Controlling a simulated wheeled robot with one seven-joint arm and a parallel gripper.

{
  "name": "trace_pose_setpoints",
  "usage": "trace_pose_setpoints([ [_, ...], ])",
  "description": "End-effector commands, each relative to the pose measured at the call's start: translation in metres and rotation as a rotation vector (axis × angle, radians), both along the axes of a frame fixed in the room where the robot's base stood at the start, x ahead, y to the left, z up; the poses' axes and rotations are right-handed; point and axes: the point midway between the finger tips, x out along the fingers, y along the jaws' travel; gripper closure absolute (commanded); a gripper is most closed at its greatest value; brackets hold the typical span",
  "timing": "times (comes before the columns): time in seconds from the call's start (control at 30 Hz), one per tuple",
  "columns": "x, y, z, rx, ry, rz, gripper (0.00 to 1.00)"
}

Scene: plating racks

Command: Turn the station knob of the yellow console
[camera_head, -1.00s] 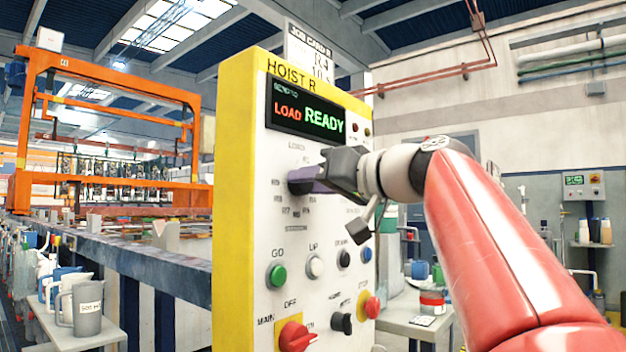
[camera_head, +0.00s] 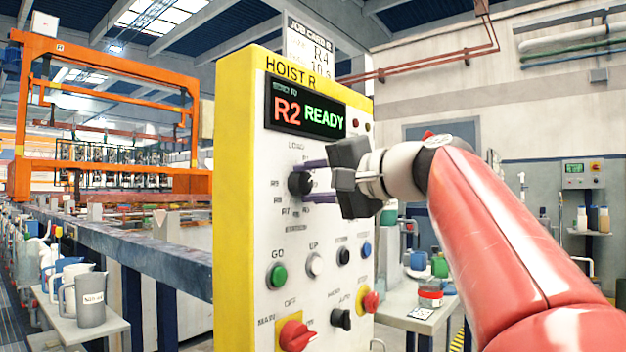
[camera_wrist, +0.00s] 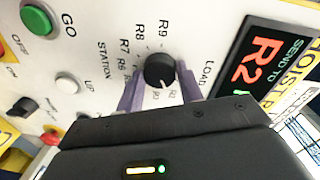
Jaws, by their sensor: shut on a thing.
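The yellow console (camera_head: 233,200), labelled HOIST R, stands upright with a white front panel. Its display (camera_head: 305,108) reads R2 in red and READY in green. The black station knob (camera_head: 299,184) sits below the display, ringed by LOAD and R-number labels. In the wrist view the knob (camera_wrist: 160,70) lies between two purple fingers, its white pointer line toward the R2 label. My gripper (camera_head: 318,180) reaches in from the right, its fingers shut on the knob's sides.
Below the knob are a green GO button (camera_head: 277,275), a white UP button (camera_head: 314,265), a red main switch (camera_head: 296,336) and a red stop button (camera_head: 370,302). A side table (camera_head: 70,315) with jugs stands left. A job card (camera_head: 308,48) tops the console.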

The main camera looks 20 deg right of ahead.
Motion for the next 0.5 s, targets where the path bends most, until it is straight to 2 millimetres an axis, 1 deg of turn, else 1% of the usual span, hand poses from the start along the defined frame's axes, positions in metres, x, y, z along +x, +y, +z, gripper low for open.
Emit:
trace_pose_setpoints([
  [0.5,0.0012,-0.0008,-0.0007,0.395,0.289,0.000,0.86],
])
